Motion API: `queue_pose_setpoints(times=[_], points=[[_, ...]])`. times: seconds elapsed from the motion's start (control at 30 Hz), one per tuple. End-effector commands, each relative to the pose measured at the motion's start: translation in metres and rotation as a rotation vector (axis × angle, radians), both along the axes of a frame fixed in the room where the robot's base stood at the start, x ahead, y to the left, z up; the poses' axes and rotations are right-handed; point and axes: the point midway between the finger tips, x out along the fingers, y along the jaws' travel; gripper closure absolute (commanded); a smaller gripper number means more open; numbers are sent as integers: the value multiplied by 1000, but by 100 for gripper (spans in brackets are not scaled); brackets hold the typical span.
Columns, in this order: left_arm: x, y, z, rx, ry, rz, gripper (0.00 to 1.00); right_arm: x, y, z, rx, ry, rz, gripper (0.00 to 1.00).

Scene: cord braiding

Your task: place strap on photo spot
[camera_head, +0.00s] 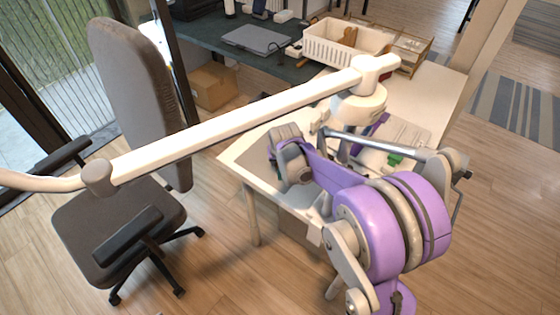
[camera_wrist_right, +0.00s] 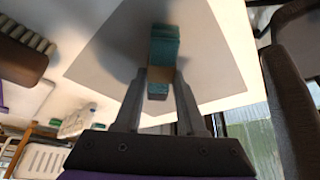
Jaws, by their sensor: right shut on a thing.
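My right gripper (camera_wrist_right: 161,84) is shut on a teal and tan strap (camera_wrist_right: 164,48) in the right wrist view. The strap sticks out beyond the fingertips, over a pale grey square sheet (camera_wrist_right: 215,55) that looks like the photo spot. A shadow falls on the sheet around the strap; I cannot tell whether they touch. In the head view, part of the grey sheet (camera_head: 256,160) shows at the left of the white table, and my purple right arm hides the rest. My left gripper is not in view.
A long white jointed bar (camera_head: 230,118) crosses above the white table (camera_head: 440,90). A white basket (camera_head: 345,45) stands at the back. A green item (camera_head: 395,159) lies right of my wrist. An office chair (camera_head: 135,85) stands at the left.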

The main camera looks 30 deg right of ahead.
Motion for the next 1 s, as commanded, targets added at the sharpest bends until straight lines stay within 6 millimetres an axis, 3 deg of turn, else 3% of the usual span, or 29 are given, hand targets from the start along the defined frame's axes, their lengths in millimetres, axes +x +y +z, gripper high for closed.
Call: queue_pose_setpoints(times=[0.07, 0.1, 0.23, 0.53, 0.67, 1.0], points=[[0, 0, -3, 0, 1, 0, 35, 0, 0, -4, 0, 0, 0, 100], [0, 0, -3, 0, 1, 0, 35, 0, 0, -3, 0, 0, 0, 56], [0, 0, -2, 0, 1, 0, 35, 0, 0, -3, 0, 0, 0, 32], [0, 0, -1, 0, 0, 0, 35, 0, 0, -2, 0, 0, 0, 31], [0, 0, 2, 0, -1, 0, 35, -3, 1, 8, 0, 0, 0, 31], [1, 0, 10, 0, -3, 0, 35, -30, 13, 71, 0, 0, 0, 31]])
